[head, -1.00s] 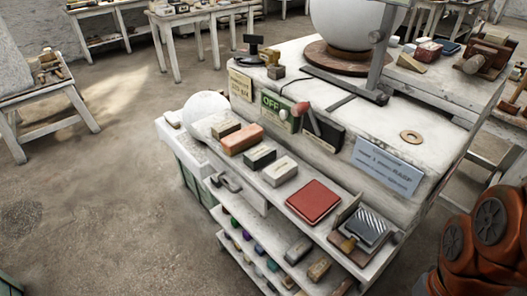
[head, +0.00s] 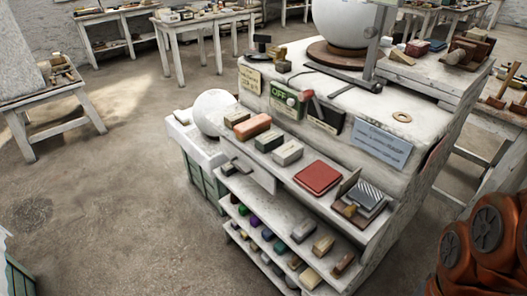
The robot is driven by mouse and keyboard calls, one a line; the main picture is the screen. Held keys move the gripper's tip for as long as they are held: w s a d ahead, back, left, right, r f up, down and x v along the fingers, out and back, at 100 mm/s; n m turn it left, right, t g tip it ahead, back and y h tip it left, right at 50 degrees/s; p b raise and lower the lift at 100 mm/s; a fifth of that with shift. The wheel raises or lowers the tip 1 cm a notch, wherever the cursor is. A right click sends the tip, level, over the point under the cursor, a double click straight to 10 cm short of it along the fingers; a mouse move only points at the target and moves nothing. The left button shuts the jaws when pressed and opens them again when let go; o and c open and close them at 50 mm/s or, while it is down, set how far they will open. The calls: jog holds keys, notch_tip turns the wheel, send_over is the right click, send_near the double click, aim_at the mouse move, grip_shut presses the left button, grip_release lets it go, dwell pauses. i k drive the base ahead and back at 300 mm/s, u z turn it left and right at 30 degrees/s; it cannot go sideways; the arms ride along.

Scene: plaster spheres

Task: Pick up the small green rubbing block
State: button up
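A small block with dark green sides and a paler top (head: 268,141) lies on the upper step of the white stepped bench, between a pink-orange block (head: 253,127) and a pale grey block (head: 287,152). I cannot tell for certain which is the green rubbing block. My gripper is not in view; orange-brown joints of my arm show at the lower right.
The stepped bench (head: 350,185) also holds a red pad (head: 318,178), a large white sphere on top (head: 342,22) and an upright metal post (head: 379,45). A smaller white sphere (head: 213,112) sits at its left. Open floor (head: 120,190) lies to the left.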

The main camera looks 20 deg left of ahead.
aim_at(270, 140)
jog(key=k, duration=0.1)
jog(key=u, duration=2.3)
jog(key=i, duration=3.05)
jog(key=z, duration=2.75)
